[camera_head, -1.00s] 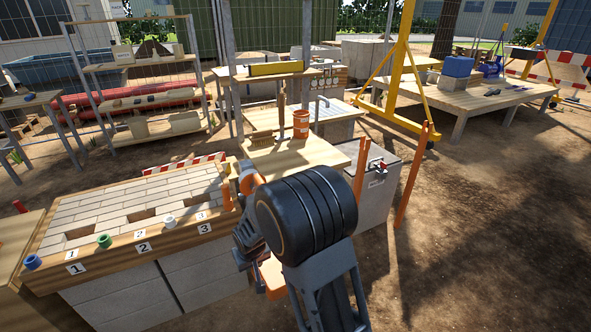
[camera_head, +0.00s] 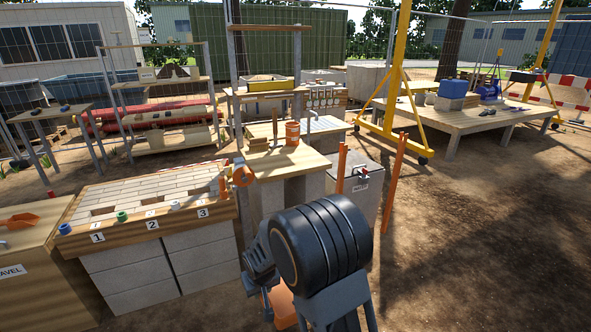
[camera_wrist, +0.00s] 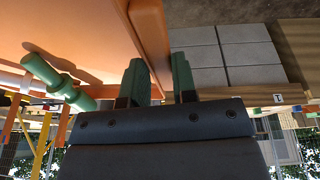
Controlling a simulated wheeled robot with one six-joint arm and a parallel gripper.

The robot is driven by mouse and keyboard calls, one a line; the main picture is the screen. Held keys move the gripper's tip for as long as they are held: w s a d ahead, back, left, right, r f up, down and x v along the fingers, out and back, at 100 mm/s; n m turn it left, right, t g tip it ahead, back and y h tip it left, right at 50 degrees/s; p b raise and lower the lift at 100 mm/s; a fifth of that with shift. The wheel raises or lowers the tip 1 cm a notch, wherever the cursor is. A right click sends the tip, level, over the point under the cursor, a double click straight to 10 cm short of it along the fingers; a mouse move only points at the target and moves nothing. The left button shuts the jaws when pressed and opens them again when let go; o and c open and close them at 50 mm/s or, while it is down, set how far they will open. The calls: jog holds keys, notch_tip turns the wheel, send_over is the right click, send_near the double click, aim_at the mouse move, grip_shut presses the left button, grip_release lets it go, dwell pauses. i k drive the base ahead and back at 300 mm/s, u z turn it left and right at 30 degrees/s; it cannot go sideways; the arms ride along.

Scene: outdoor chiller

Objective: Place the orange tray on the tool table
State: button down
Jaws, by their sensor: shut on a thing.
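My gripper (camera_wrist: 159,80) is shut on the wall of the orange tray (camera_wrist: 85,18), with green fingertips on either side of that wall. A green handled piece (camera_wrist: 60,82) shows against the tray's orange surface. In the head view a small part of the tray (camera_head: 283,304) shows low beside my arm, which hides the rest. No table is labelled as the tool table. A narrow table (camera_head: 45,114) with small dark things stands at far left. A wide wooden platform (camera_head: 470,122) with a blue box and small tools stands at back right.
A numbered block bench (camera_head: 150,240) stands at left, beside a gravel box (camera_head: 25,275). A wooden worktop (camera_head: 285,163) with an orange can (camera_head: 292,134) is ahead. Orange posts (camera_head: 394,182) and a grey box (camera_head: 365,195) stand right of it. Open dirt lies at right.

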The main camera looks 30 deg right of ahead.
aim_at(289, 161)
jog(key=u, duration=0.3)
jog(key=k, duration=0.15)
jog(key=z, duration=1)
jog(key=i, duration=1.5)
jog(key=u, duration=0.7)
